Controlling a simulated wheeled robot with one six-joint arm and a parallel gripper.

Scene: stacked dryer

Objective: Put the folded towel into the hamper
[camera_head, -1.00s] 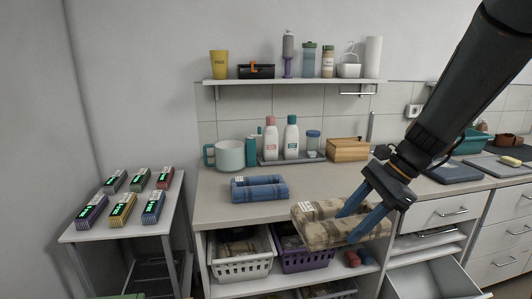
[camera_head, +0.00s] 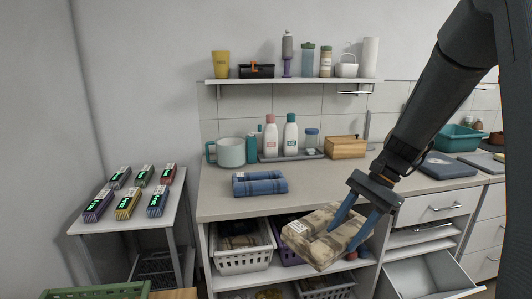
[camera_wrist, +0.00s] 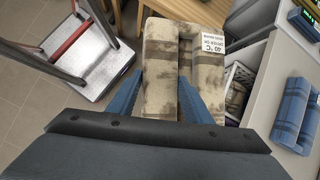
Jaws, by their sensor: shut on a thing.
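A folded beige-brown patterned towel (camera_head: 312,232) with a white label is held in front of the counter, tilted. My gripper (camera_head: 344,236) is shut on it, with a blue finger on either side. In the wrist view the towel (camera_wrist: 160,80) sits between the fingers (camera_wrist: 157,98), its label reading 40 °C. A blue folded towel (camera_head: 260,186) lies on the counter; it also shows in the wrist view (camera_wrist: 295,115). A white basket (camera_head: 242,262) and a partly hidden purple basket (camera_head: 284,250) stand under the counter. I cannot tell which container is the hamper.
A green crate (camera_head: 95,291) shows at the lower left edge. A side table (camera_head: 128,232) holds several small boxes. An open drawer (camera_head: 430,275) juts out at lower right. A metal-framed stand (camera_wrist: 75,62) is at upper left in the wrist view.

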